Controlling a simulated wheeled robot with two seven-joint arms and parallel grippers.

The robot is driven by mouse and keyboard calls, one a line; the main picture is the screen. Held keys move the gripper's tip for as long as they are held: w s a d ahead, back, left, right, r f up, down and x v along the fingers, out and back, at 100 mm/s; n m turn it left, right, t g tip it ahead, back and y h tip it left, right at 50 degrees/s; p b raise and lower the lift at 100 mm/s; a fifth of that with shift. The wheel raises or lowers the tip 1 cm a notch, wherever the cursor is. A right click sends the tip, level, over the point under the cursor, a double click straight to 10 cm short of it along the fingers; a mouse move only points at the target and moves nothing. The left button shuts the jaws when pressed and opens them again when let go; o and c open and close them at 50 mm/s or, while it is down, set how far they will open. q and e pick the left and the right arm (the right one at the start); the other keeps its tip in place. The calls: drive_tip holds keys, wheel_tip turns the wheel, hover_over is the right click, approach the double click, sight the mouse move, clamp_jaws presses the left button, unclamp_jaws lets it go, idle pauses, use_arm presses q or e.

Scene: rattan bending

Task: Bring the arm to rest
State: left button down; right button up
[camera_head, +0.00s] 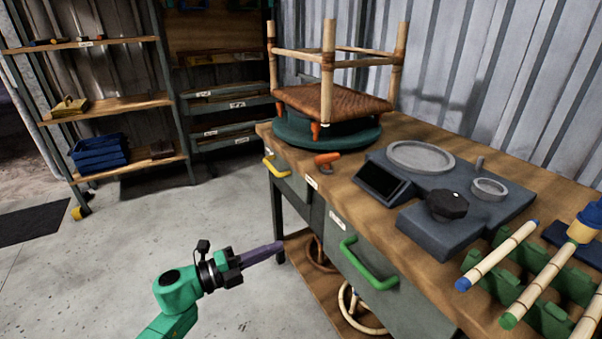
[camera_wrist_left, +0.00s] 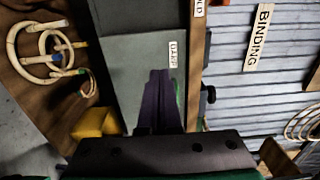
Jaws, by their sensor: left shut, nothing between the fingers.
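My left arm is green and comes in from the bottom left in the head view. My left gripper (camera_head: 262,254), with purple fingers, is shut and empty, in front of the workbench's left end and apart from it. In the left wrist view the shut fingers (camera_wrist_left: 160,95) point towards a grey drawer front with a label. My right gripper is in neither view.
The wooden workbench (camera_head: 345,180) carries an upturned rattan stool (camera_head: 330,98), a grey bending fixture (camera_head: 440,232) and rattan poles (camera_head: 497,255). A green drawer handle (camera_head: 366,268) sticks out. Shelves stand at the back left; the floor (camera_head: 150,235) left of the bench is clear.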

use_arm(q)
drive_tip(key=a+f+n+t+y, duration=0.2)
drive_tip(key=a+f+n+y, duration=0.4)
drive_tip(key=f+n, duration=0.3)
drive_tip(key=a+f+n+t+y, duration=0.2)
drive_tip(key=a+f+n+y, duration=0.45)
drive_tip(key=f+n, duration=0.3)
drive_tip(key=s+a+f+n+g+y, duration=0.3)
drive_tip(key=s+f+n+g, duration=0.2)
drive_tip(key=s+f, duration=0.5)
drive_tip(key=s+d+f+n+g, duration=0.2)
drive_tip(key=s+f+n+g, duration=0.35)
drive_tip(key=s+f, duration=0.75)
drive_tip(key=s+a+r+m+g+p, duration=0.1)
drive_tip(key=s+r+p, duration=0.4)
drive_tip(key=s+p, duration=0.3)
drive_tip(key=s+a+r+m+g+p, duration=0.1)
drive_tip(key=s+r+p, duration=0.5)
drive_tip(key=p, duration=0.8)
drive_tip(key=s+a, duration=0.1)
drive_tip(key=s, duration=0.2)
drive_tip(key=shift+s+r, duration=0.2)
drive_tip(key=shift+s, duration=0.05)
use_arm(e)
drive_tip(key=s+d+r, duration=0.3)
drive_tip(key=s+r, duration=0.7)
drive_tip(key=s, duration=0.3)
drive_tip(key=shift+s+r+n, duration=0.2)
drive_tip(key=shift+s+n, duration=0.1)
